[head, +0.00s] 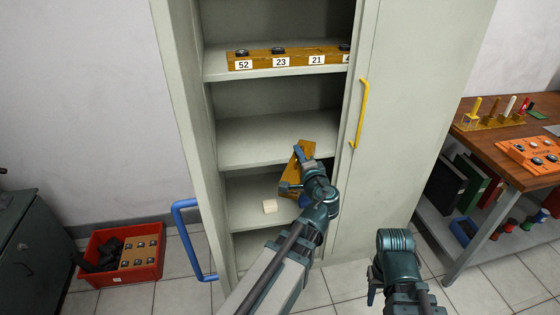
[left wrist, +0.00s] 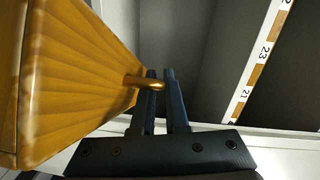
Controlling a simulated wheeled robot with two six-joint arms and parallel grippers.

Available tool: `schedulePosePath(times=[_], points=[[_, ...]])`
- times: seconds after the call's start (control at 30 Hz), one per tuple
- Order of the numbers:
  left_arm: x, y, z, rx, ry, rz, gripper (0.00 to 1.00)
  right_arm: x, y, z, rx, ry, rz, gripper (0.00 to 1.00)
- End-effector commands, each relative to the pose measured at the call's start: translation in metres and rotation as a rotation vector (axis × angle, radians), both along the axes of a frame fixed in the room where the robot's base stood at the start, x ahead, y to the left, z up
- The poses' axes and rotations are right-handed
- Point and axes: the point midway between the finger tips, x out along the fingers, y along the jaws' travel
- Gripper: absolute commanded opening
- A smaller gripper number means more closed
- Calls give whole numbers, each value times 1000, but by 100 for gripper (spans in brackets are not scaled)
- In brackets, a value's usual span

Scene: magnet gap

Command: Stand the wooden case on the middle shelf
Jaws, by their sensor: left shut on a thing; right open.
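The wooden case (head: 297,160) is tilted in front of the cabinet, across the front of the middle shelf (head: 255,139) and the shelf below. My left gripper (head: 290,188) is shut on it. In the left wrist view the case (left wrist: 60,80) fills the left side, and its brass-coloured handle (left wrist: 145,82) lies at the closed fingers (left wrist: 160,75). My left wrist hides part of the case in the head view. The middle shelf looks bare. My right gripper (head: 372,290) is open and empty, low in front of the cabinet's right side.
A numbered wooden rack (head: 285,58) sits on the shelf above. A blue handle (head: 180,235) juts out at left, a yellow handle (head: 362,110) at right. A red crate (head: 120,252) and a workbench (head: 500,160) flank the cabinet.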

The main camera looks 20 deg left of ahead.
Motion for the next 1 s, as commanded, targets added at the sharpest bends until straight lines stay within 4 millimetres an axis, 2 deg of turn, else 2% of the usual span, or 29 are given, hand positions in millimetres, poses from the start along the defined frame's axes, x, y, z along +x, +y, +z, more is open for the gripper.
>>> schedulePosePath(times=[0.03,0.23,0.37,0.8,1.0], points=[[-2,-1,-5,2,-1,-12,0,0,0,-5,0,0,0,42],[-2,-3,-5,3,-1,-30,0,0,0,-6,0,0,0,42],[6,3,-6,3,-1,-28,0,0,0,-7,0,0,0,42],[80,71,-16,2,-1,-25,0,0,0,-17,0,0,0,42],[106,97,-19,2,-1,-27,0,0,0,-20,0,0,0,42]])
